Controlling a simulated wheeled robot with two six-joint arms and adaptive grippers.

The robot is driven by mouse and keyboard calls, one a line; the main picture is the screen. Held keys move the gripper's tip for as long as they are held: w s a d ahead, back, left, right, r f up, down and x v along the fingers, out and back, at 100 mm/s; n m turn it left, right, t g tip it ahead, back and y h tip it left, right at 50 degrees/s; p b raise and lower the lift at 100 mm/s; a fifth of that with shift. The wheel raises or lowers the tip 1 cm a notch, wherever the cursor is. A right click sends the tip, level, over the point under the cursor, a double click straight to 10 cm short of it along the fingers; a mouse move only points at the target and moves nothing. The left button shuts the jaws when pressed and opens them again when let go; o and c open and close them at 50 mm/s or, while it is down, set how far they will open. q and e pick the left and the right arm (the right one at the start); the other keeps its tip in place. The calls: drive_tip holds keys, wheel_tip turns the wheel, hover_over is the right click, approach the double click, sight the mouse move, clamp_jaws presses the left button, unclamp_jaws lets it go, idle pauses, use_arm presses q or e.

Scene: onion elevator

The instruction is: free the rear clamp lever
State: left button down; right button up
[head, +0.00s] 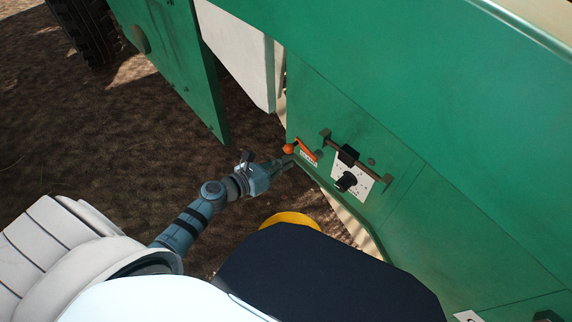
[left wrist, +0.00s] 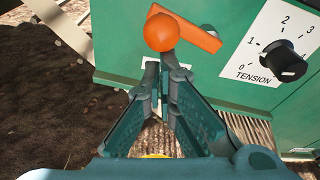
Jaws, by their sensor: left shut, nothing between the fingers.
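The clamp lever (head: 304,150) is orange with a round ball knob. It sits on the green machine panel, above a small white label. In the left wrist view the lever (left wrist: 190,33) runs from the ball down to the right, and the ball is just beyond my fingertips. My left gripper (head: 286,163) is shut and empty, just left of and below the lever. It also shows in the left wrist view (left wrist: 163,70), with its fingertips together below the ball. I cannot tell whether the tips touch the lever. My right gripper is not in view.
A black tension knob (head: 346,182) on a white numbered plate (head: 362,173) is right of the lever. A bar with a black grip (head: 348,154) crosses above it. Green panels (head: 440,130) fill the right. Bare brown soil (head: 100,140) is open to the left.

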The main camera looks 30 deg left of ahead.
sight(290, 149)
use_arm(q)
drive_tip(key=r+m+y, duration=0.1)
drive_tip(key=m, duration=0.1)
drive_tip(key=r+m+p, duration=0.1)
drive_tip(key=r+m, duration=0.1)
drive_tip(key=r+m+t+y+p, duration=0.1)
drive_tip(key=m, duration=0.2)
drive_tip(key=shift+d+r+y, duration=0.25)
drive_tip(key=shift+y, duration=0.05)
drive_tip(key=shift+s+d+r, duration=0.1)
drive_tip(key=shift+r, duration=0.05)
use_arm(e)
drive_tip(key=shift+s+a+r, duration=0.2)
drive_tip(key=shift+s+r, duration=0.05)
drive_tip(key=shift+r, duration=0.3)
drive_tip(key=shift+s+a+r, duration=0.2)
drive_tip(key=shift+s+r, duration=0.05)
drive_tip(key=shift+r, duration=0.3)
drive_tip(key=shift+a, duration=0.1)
